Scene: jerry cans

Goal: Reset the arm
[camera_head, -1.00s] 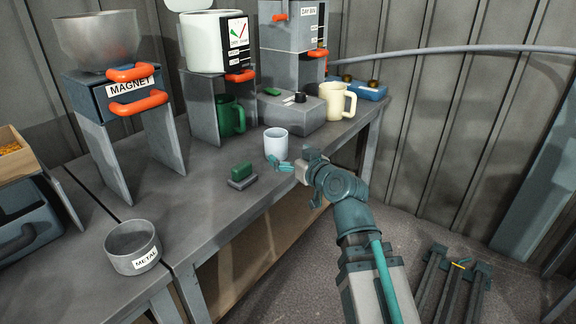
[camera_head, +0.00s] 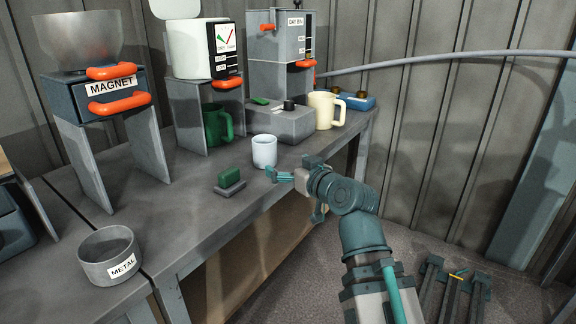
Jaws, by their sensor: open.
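My arm reaches in from the lower right, bent at the wrist. My gripper (camera_head: 272,175) is at the front edge of the grey workbench (camera_head: 200,232), just below and in front of a small white cup (camera_head: 264,151). The teal fingers point left, open, with nothing visible between them. The cup stands upright on the bench, and no contact with the gripper can be made out.
A green block on a grey base (camera_head: 229,181) lies left of my gripper. Behind stand a grey box (camera_head: 281,123), a cream mug (camera_head: 322,110), a green mug (camera_head: 214,125) and the MAGNET stand (camera_head: 98,100). A METAL bowl (camera_head: 108,257) sits front left.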

